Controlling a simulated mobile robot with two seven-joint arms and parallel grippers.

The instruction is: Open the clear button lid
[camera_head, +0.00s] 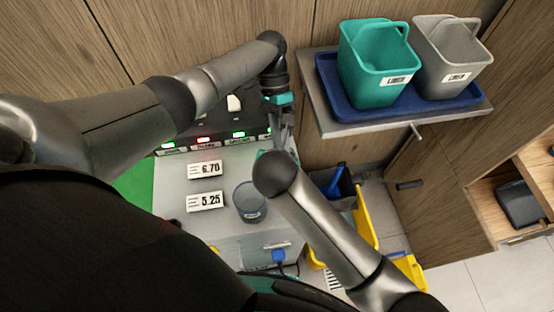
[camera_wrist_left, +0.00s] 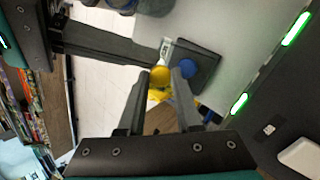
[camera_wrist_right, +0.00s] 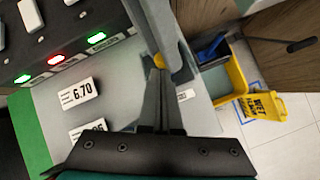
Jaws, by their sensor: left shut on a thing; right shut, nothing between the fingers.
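A small dark square cover (camera_wrist_left: 203,66), which looks like the clear button lid, is on the grey machine's edge in the left wrist view. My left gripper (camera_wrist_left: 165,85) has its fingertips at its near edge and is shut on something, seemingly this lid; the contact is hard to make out. It also shows in the head view (camera_head: 285,128). My right gripper (camera_wrist_right: 158,70) is shut and empty, its tips close to my left fingers. In the head view its fingers are hidden behind my arm. Whether the lid is raised cannot be told.
The grey machine top (camera_head: 180,195) carries price tags (camera_head: 205,170) and a dark cup (camera_head: 249,202). A shelf with a blue tray (camera_head: 440,101), a teal bucket (camera_head: 372,75) and a grey bucket (camera_head: 450,55) is at the right. A yellow mop bucket (camera_wrist_right: 231,85) stands on the floor.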

